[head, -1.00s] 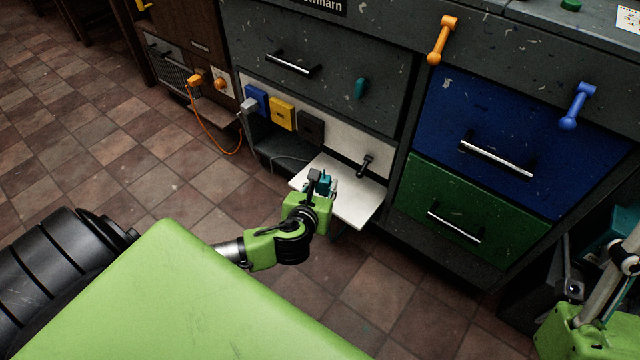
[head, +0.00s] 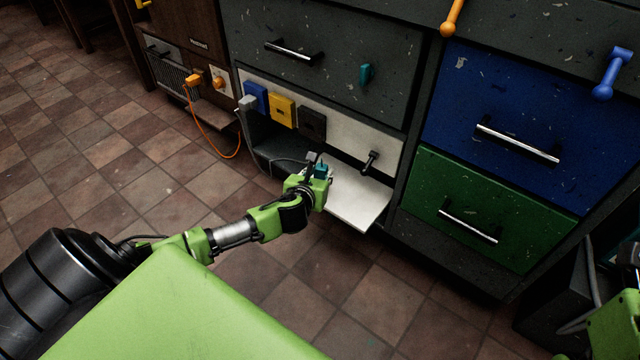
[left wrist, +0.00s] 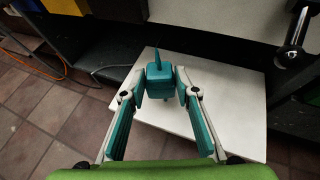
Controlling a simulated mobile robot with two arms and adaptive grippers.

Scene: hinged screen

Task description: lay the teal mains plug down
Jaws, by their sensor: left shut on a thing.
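The teal mains plug (left wrist: 158,78) is between the fingertips of my left gripper (left wrist: 160,84) in the left wrist view, with a thin dark part standing up from its far end. In the head view the plug (head: 321,171) shows as a small teal block at my left gripper (head: 318,174). My left gripper is shut on it, above or at the white fold-down shelf (head: 362,209). I cannot tell whether the plug touches the shelf (left wrist: 225,118). Part of my right arm shows at the lower right edge of the head view, but its fingertips do not show.
Blue (head: 256,97), yellow (head: 283,110) and black (head: 312,123) socket blocks line the white panel. A dark handle (head: 371,161) sticks out above the shelf. Green (head: 482,210) and blue (head: 515,130) drawers stand to the right. The shelf's right part is bare.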

